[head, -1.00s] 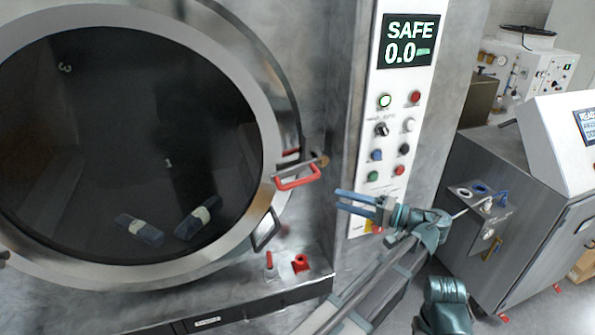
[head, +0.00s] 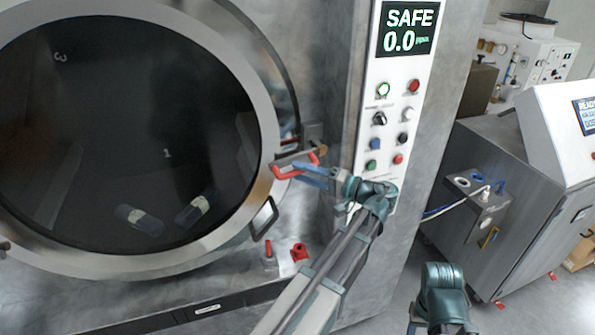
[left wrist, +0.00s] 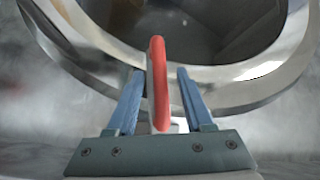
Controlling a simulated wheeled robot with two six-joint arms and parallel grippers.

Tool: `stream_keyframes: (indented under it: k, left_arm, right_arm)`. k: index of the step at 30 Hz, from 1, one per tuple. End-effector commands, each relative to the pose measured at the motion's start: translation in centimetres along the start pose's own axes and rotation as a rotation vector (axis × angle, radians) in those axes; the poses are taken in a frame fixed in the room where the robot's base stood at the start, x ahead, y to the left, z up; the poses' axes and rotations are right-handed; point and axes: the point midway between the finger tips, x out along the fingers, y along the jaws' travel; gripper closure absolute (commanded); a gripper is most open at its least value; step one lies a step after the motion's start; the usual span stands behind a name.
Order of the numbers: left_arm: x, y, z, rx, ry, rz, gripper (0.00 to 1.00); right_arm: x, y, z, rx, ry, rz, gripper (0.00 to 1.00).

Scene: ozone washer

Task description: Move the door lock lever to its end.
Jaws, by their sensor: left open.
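The red door lock lever (head: 292,168) sits at the right rim of the round washer door (head: 268,120). My left gripper (head: 305,172) has reached the lever from the right, with its blue fingers overlapping it in the head view. In the left wrist view the red lever (left wrist: 158,85) stands upright between the two open fingers of the left gripper (left wrist: 156,90). It is closer to the left finger; I cannot tell whether they touch. My right gripper is not in view.
A dark door handle (head: 264,218) is below the lever. A red valve part (head: 299,252) stands on the ledge below. The control panel (head: 395,110), reading SAFE 0.0, is right of my left gripper. A grey cabinet (head: 540,170) stands farther right.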

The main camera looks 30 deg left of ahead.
Motion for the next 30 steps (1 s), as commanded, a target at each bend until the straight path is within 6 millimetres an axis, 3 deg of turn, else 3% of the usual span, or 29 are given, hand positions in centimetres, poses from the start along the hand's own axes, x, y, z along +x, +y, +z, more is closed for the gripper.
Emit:
stream_keyframes:
  k: [6, 16, 24, 30]
  left_arm:
    - [1.6, 0.0, 0.0, 0.000, 0.000, 0.000, 0.48]
    - [1.8, 0.0, 0.0, 0.000, 0.000, 0.000, 0.48]
    - [1.8, 0.0, 0.0, 0.000, 0.000, 0.000, 0.97]
    - [1.8, 0.0, 0.0, 0.000, 0.000, 0.000, 1.00]
  right_arm:
    - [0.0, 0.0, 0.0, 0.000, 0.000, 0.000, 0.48]
    - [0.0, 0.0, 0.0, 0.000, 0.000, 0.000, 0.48]
    - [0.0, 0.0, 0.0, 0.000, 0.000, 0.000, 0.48]
    - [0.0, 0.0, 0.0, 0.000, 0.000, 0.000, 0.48]
